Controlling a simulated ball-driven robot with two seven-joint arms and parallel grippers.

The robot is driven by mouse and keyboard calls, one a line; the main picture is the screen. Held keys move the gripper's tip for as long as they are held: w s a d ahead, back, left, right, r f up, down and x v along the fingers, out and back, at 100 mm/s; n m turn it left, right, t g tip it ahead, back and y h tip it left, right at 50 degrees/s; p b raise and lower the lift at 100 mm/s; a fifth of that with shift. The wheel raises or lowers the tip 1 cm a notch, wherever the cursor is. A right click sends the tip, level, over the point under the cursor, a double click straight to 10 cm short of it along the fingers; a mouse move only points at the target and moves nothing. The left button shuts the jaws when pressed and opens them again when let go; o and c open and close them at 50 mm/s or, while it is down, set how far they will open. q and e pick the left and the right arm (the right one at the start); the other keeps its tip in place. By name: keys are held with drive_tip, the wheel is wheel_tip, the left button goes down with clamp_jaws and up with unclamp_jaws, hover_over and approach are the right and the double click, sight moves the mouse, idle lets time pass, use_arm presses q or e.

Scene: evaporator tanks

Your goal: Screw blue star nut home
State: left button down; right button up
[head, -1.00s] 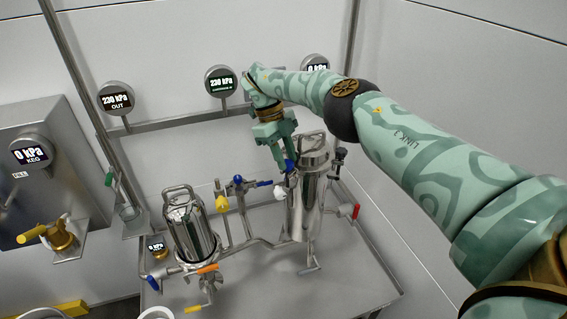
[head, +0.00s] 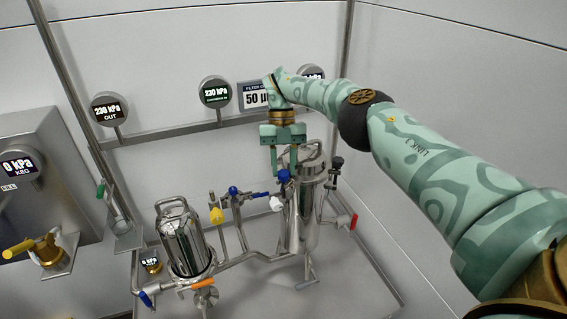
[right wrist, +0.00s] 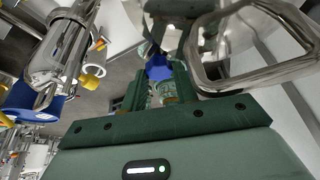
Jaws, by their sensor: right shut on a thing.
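The blue star nut (head: 284,176) is at the upper left side of the right steel filter housing (head: 303,215). It also shows in the right wrist view (right wrist: 158,70), between the fingers. My right gripper (head: 284,172) points down beside the housing's lid and is shut on the blue star nut. The fingers cover part of the nut, and its thread is hidden. The housing's lid handle (right wrist: 250,75) is close to the right of the fingers in the wrist view. My left gripper is not in view.
A second steel housing (head: 187,245) stands to the left. Valves with blue, yellow, white and red handles sit around the pipes, including a red handle (head: 353,221). Gauges (head: 215,92) and a display (head: 256,96) are on the rail behind. The table front (head: 330,290) is clear.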

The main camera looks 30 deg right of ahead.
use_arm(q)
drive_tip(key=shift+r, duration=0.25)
use_arm(e)
drive_tip(key=shift+m, duration=0.6)
drive_tip(key=o, duration=0.7)
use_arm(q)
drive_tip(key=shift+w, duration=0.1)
